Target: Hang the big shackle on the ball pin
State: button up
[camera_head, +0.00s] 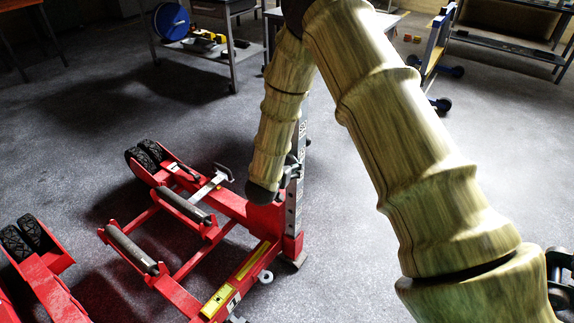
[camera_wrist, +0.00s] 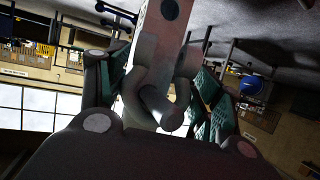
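The big shackle (camera_wrist: 133,104) is a thick grey loop in the middle of the wrist view, its curved end toward the camera. My gripper (camera_wrist: 158,88) has a green ribbed finger on each side of it and appears closed on its sides. A pale upright post with dark holes stands just beyond the shackle in the wrist view (camera_wrist: 164,28). In the head view this post (camera_head: 294,205) rises from the red trolley jack (camera_head: 262,218), with my arm's end right beside it. I cannot make out the ball pin, or whether the shackle touches it.
The jack's red frame carries grey rollers (camera_head: 130,248) and black wheels (camera_head: 145,155) at the left. Another red wheeled part (camera_head: 45,265) stands at the lower left. A bench with a blue reel (camera_head: 171,21) is at the back.

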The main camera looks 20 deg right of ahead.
jog(key=o, duration=0.5)
jog(key=shift+c, duration=0.2)
jog(key=v, duration=1.2)
jog(key=s+d+f+n+g+y+p, duration=0.1)
jog(key=s+f+n+g+y+p, duration=0.15)
jog(key=s+f, duration=0.4)
jog(key=s+d+f+n+g+y+p, duration=0.1)
jog(key=s+d+f+g+y+p, duration=0.2)
jog(key=s, duration=0.7)
jog(key=s+f+n+g+y+p, duration=0.1)
jog(key=s+f+n+p, duration=0.15)
jog(key=s+f, duration=0.5)
jog(key=s+d+n+g+y+p, duration=0.1)
jog(key=s+g+p, duration=0.2)
jog(key=s, duration=1.3)
jog(key=shift+s+r+g+y, duration=0.35)
jog(key=shift+r+g, duration=0.1)
jog(key=shift+g, duration=0.2)
jog(key=shift+w+d, duration=0.1)
